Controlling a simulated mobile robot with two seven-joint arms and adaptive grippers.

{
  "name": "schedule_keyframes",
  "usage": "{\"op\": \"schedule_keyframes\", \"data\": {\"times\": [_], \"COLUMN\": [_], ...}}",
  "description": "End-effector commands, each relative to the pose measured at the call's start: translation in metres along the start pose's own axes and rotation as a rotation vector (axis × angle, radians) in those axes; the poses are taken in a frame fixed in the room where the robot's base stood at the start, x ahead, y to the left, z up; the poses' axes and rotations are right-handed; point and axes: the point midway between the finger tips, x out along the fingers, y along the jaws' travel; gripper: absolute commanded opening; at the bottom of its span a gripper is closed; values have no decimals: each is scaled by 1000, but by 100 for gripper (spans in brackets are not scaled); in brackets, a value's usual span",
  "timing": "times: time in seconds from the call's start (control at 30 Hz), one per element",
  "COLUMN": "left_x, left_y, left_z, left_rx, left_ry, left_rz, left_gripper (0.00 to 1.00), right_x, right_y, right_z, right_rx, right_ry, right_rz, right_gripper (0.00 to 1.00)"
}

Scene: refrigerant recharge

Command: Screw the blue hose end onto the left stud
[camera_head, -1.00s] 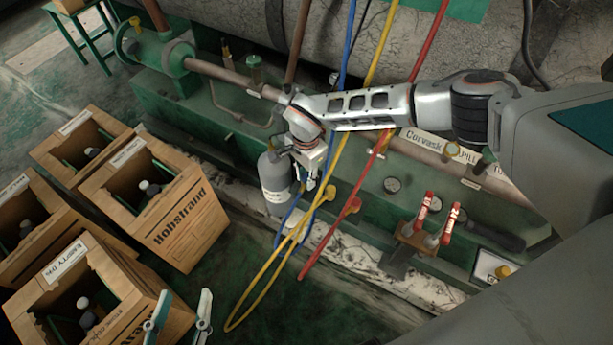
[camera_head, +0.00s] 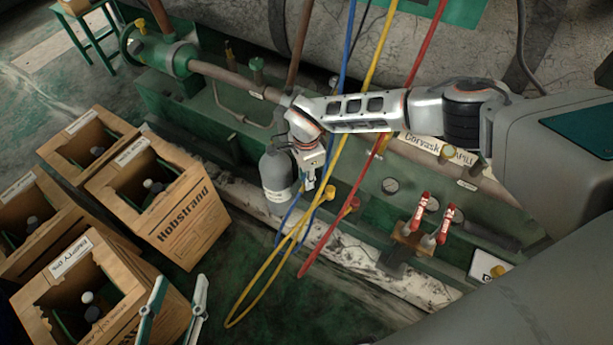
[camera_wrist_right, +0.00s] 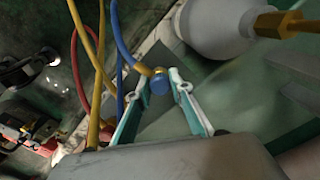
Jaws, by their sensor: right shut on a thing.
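The blue hose (camera_head: 349,45) hangs down from the top in the head view, beside a yellow and a red hose. Its blue end (camera_wrist_right: 159,85) with a brass fitting sits between the fingertips of my right gripper (camera_wrist_right: 157,88) in the right wrist view. That gripper (camera_head: 309,188) is shut on the blue hose end and is small in the head view. A brass fitting (camera_wrist_right: 285,22) shows at the upper right of the wrist view, apart from the hose end; I cannot tell if it is the left stud. My left gripper (camera_head: 168,315) is open and empty at the bottom.
A grey bottle (camera_head: 277,176) stands close beside my right gripper; it also shows in the wrist view (camera_wrist_right: 215,28). Two red-handled valves (camera_head: 430,222) stand right of the hoses. Wooden crates (camera_head: 180,225) fill the left. Yellow hose loops over the floor between them.

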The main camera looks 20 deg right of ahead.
Motion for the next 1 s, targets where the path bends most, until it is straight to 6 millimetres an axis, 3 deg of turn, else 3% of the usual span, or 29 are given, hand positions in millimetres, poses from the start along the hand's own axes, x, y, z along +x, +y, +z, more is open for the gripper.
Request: {"op": "schedule_keyframes", "data": {"times": [0.6,1.0], "left_x": [-1,-1], "left_y": [-1,-1], "left_z": [-26,-27], "left_rx": [15,15], "left_ry": [43,44], "left_rz": [-3,-3], "left_gripper": [40,40], "right_x": [0,2], "right_y": [0,1], "right_z": [2,2], "right_rx": [276,308], "right_ry": [-3,-3], "right_rz": [-1,1], "right_gripper": [0,0]}}
